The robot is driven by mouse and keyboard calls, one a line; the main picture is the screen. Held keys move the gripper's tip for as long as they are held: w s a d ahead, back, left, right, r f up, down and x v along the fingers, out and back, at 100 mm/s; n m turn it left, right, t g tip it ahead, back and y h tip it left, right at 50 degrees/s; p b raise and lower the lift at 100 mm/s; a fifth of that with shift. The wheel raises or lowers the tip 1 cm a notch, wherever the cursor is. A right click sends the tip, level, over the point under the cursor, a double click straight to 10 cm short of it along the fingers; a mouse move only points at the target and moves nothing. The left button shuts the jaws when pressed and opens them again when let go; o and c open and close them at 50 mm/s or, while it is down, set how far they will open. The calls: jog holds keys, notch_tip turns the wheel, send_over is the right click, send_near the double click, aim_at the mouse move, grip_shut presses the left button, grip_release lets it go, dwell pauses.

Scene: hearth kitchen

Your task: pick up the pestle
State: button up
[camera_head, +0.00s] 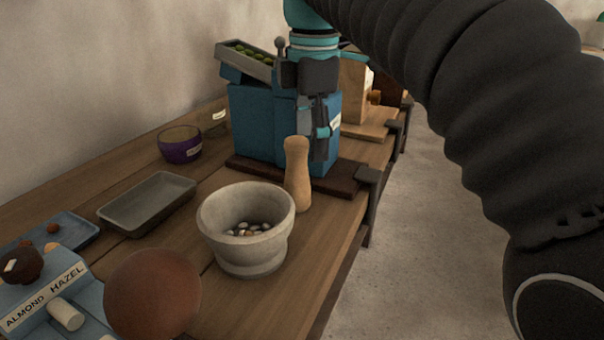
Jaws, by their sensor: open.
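The pestle (298,176) is a light wooden, rounded tool. It stands upright on the wooden counter, just behind and right of the stone mortar (215,222). The mortar holds several small pale and brown pieces. My gripper (320,150) points down from the arm at the top, in front of the blue machine. Its fingers are dark with teal parts and appear close to the pestle's upper right side. It is open and empty; whether it touches the pestle cannot be told.
A grey tray (112,216), a purple bowl (180,150) and a blue box labelled almond and hazel (30,292) stand left. The blue machine (252,125) on a dark board stands behind. A brown ball (152,295) is in front. Floor (405,260) lies right of the counter edge.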

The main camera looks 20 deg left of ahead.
aim_at(297, 176)
jog(key=shift+s+a+r+n, duration=0.15)
jog(key=shift+a+n, duration=0.25)
jog(key=shift+a, duration=0.2)
jog(key=shift+s+a+n, duration=0.15)
jog(key=shift+a+n, duration=0.25)
jog(key=shift+a, duration=0.2)
jog(key=shift+a+f, duration=0.1)
jog(key=shift+f, duration=0.15)
jog(key=shift+s+d+f+b, duration=0.1)
jog(key=shift+f+b, duration=0.1)
jog(key=shift+f, duration=0.95)
jog(key=shift+d+f+b, duration=0.15)
jog(key=shift+f+b, duration=0.1)
jog(key=shift+f, duration=0.9)
jog(key=shift+s+d+f+b, duration=0.1)
jog(key=shift+f+b, duration=0.1)
jog(key=shift+f, duration=0.95)
jog(key=shift+c, duration=0.3)
grip_shut()
